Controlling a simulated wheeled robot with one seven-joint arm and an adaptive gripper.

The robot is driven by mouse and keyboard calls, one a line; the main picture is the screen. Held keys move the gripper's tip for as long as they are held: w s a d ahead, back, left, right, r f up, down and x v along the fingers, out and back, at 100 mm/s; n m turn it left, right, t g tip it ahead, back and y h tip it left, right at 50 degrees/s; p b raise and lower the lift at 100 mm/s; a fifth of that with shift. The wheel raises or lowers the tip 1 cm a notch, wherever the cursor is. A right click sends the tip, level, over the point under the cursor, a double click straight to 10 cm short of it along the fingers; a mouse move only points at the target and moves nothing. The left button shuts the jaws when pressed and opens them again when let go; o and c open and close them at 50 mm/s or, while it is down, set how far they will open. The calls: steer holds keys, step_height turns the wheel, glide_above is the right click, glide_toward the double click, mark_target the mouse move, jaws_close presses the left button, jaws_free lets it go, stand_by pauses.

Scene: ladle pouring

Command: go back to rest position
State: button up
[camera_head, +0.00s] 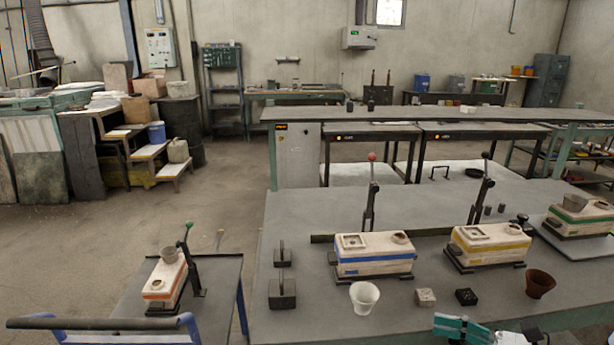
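A teal and white jointed part (462,328) with black pieces beside it shows at the bottom edge, right of centre. It looks like the end of my arm, but it is cut off by the frame, so I cannot tell whether my gripper is open, shut or holding anything. No ladle can be made out. On the grey table (330,215) stand a white cup (364,297) and a brown cup (540,283), both upright and apart from the teal part.
Moulds with blue (373,266), yellow (489,253) and green (580,224) stripes stand along the table. An orange-striped mould (165,283) bearing a grey cup sits on a separate left table. Small blocks (426,297) lie near the front edge. Open floor lies at left.

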steer(key=s+a+r+n+g+h+p, duration=0.1)
steer(key=s+a+r+n+g+h, duration=0.65)
steer(key=n, duration=0.65)
steer(key=s+d+r+n+t+h, duration=0.1)
steer(key=s+r+n+t+h, duration=0.1)
steer(key=r+n, duration=0.3)
steer(key=s+r+n+t+h+p, duration=0.1)
steer(key=s+r+n+h, duration=0.2)
steer(key=r+n+h, duration=0.2)
steer(key=shift+s+d+r+n+t, duration=0.2)
steer(key=shift+d+r+n+t, duration=0.2)
steer(key=shift+r, duration=0.45)
